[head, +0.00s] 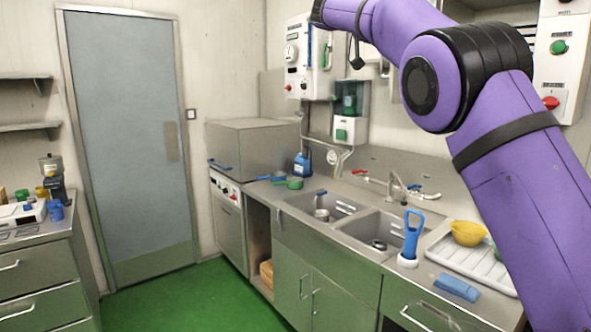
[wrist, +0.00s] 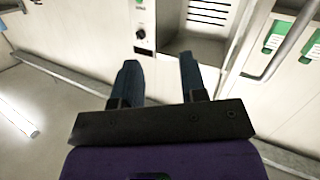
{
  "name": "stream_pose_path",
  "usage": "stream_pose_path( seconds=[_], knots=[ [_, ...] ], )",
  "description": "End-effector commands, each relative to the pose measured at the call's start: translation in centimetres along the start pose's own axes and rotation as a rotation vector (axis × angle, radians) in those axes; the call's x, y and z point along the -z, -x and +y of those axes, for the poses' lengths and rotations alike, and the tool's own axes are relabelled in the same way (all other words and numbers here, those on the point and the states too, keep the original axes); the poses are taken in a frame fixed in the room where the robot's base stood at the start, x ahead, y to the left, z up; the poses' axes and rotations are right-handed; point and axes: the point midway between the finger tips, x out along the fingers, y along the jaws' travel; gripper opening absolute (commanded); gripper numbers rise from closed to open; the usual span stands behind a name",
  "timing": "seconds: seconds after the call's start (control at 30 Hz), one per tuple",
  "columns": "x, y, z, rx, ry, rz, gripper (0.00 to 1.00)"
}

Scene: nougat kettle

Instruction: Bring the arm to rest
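My purple arm (head: 520,150) rises across the right side of the head view, bent at a black joint near the top. Its end is out of that view. In the wrist view my gripper (wrist: 160,82) shows two dark fingers standing apart, with nothing between them. Beyond the fingers are a pale wall and a box with a black knob (wrist: 141,33). The gripper appears to touch nothing.
A double sink (head: 345,215) is set in the steel counter. A blue-handled tool (head: 412,235), a yellow bowl (head: 467,233) on a white drainer (head: 455,258) and a blue item (head: 456,288) are at right. A grey door (head: 125,130) stands left. The green floor (head: 190,300) looks clear.

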Motion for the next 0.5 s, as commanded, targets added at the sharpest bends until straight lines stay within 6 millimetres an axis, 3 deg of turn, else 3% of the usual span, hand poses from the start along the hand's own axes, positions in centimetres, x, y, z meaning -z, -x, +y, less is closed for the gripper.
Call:
stream_pose_path(
  seconds=[0.27, 0.5],
  knots=[
    [-1.6, -6.7, 5.0, 0.127, 0.202, -0.199, 0.39],
    [-6.0, -10.3, 10.9, 0.318, 0.381, -0.378, 0.39]
  ],
)
